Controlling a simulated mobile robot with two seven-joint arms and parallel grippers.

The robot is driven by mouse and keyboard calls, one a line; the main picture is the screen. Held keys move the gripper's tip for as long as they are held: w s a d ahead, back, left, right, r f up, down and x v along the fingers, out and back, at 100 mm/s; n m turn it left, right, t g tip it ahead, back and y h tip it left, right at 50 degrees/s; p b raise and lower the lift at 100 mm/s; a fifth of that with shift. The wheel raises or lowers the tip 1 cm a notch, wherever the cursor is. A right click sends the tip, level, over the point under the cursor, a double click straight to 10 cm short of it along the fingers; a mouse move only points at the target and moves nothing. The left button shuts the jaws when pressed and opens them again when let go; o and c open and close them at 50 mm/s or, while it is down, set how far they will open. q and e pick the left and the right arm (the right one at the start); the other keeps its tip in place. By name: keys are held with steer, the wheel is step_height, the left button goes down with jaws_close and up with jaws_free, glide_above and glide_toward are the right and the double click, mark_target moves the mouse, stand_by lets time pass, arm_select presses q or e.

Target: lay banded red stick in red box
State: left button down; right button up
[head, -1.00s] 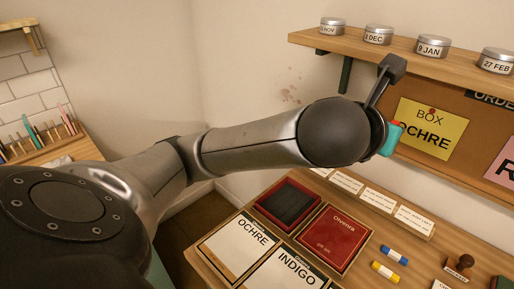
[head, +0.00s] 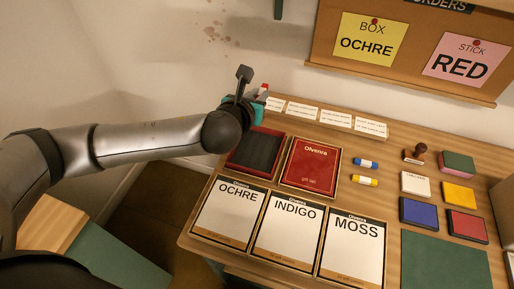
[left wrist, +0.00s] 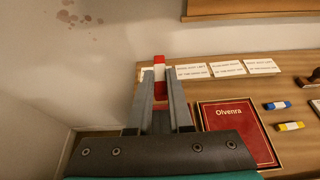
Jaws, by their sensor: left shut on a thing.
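The red stick with a white band (head: 263,90) is held by my left gripper (head: 250,103). In the left wrist view the stick (left wrist: 159,63) stands up between the two fingers, its lower part hidden. The gripper is at the table's back left, just behind an open dark red box (head: 237,163) with a black insert. The box is empty where it shows; my wrist covers its back corner. A red lid (head: 312,164) marked Olvenra lies flat to its right. My right gripper is in neither view.
White boxes marked OCHRE (head: 228,212), INDIGO (head: 288,235) and MOSS (head: 352,250) lie in front. Blue (head: 366,163) and yellow (head: 364,180) sticks lie right of the lid. Label cards (head: 335,117) line the back. Ink pads and a stamp (head: 414,155) are farther right.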

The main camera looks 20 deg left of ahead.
arm_select(q)
steer(key=b, duration=0.5)
glide_above(257, 151)
step_height(257, 151, down, 14)
steer(key=shift+d+f, duration=0.1)
steer(key=shift+f, duration=0.05)
step_height(257, 151, down, 4)
steer(key=shift+f+b, duration=0.15)
steer(key=shift+b, duration=0.75)
steer(key=c, duration=0.9)
jaws_free()
steer(key=shift+c, duration=0.2)
steer(key=shift+o, duration=0.5)
steer(key=shift+w, duration=0.1)
